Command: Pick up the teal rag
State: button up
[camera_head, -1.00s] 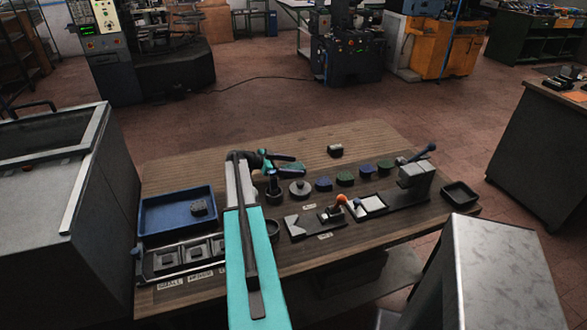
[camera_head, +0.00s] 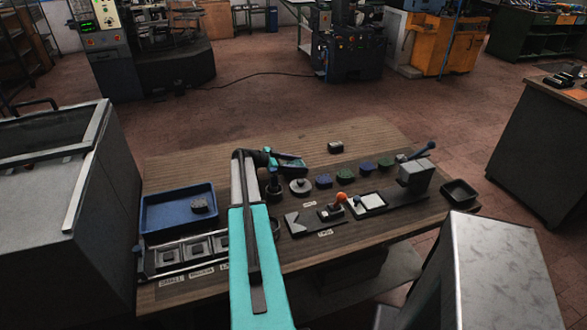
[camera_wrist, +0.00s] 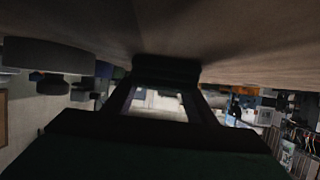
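The teal rag (camera_head: 290,161) shows as a small dark teal patch on the wooden table, at the far side left of centre in the head view. My gripper (camera_head: 287,159) is low at the rag, with its fingers seeming to lie along both sides of it. In the wrist view, my gripper (camera_wrist: 165,85) has its two dark fingers apart. A dark shape spans the gap near the tips; it is too dark to tell whether it is the rag. I see no clear grip on the rag.
A round grey part (camera_head: 300,186) and blue and green pieces (camera_head: 323,181) stand close on the right. A dark block (camera_head: 335,147) lies beyond. A blue tray (camera_head: 165,222) is at the left, and a lever fixture (camera_head: 415,178) at the right. The table's far left is clear.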

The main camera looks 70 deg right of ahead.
aim_at(297, 164)
jog(key=shift+c, duration=0.9)
jog(key=shift+r, duration=0.1)
jog(key=shift+r+b, duration=1.7)
jog(key=shift+r, duration=3.2)
